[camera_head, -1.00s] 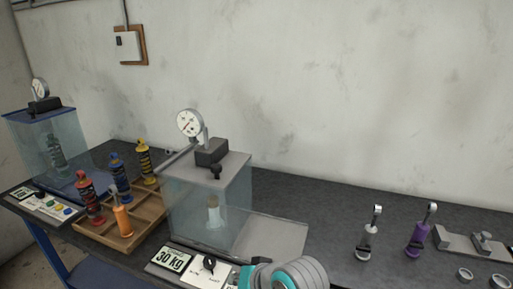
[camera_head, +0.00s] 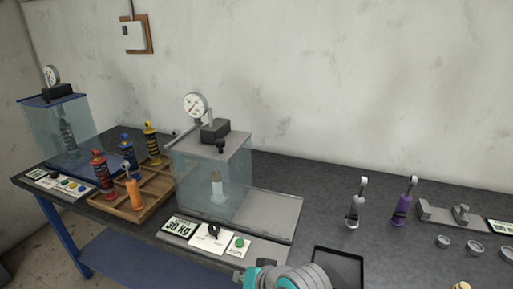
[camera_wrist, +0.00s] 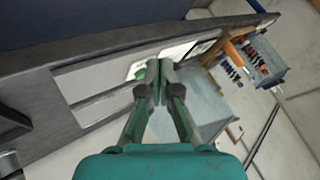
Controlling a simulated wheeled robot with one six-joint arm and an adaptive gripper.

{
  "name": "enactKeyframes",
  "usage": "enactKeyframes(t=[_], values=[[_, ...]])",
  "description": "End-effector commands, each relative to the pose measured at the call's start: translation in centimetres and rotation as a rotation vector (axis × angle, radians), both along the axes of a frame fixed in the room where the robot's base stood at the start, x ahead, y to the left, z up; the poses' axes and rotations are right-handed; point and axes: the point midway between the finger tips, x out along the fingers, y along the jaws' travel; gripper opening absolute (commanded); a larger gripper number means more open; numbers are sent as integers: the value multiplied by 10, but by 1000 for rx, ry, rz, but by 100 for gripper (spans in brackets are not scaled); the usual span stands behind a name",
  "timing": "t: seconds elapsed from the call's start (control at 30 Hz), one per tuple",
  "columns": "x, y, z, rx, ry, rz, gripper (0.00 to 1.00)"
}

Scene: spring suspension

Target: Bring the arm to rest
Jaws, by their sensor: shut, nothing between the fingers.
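My gripper (camera_wrist: 158,72) shows in the wrist view with its two dark fingers drawn together and nothing between them. Behind the fingertips are the bench edge and a control panel with a green button. In the head view only a teal and grey part of my arm (camera_head: 288,277) shows at the bottom edge, in front of the bench; the fingers are not visible there.
On the dark bench stand a clear test box with a gauge (camera_head: 212,178), a wooden tray (camera_head: 128,214) of coloured shock absorbers, and a second gauge box (camera_head: 58,130). White (camera_head: 356,204) and purple (camera_head: 403,203) shock absorbers stand at right. A black tray (camera_head: 338,266) lies near my arm.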

Motion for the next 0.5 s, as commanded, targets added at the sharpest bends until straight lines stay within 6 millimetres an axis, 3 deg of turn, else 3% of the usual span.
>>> enactKeyframes(t=[0.27, 0.5], values=[[-13, -20, -35, 2, -36, -45, 0], [-41, -53, -83, -9, -100, -117, 0]])
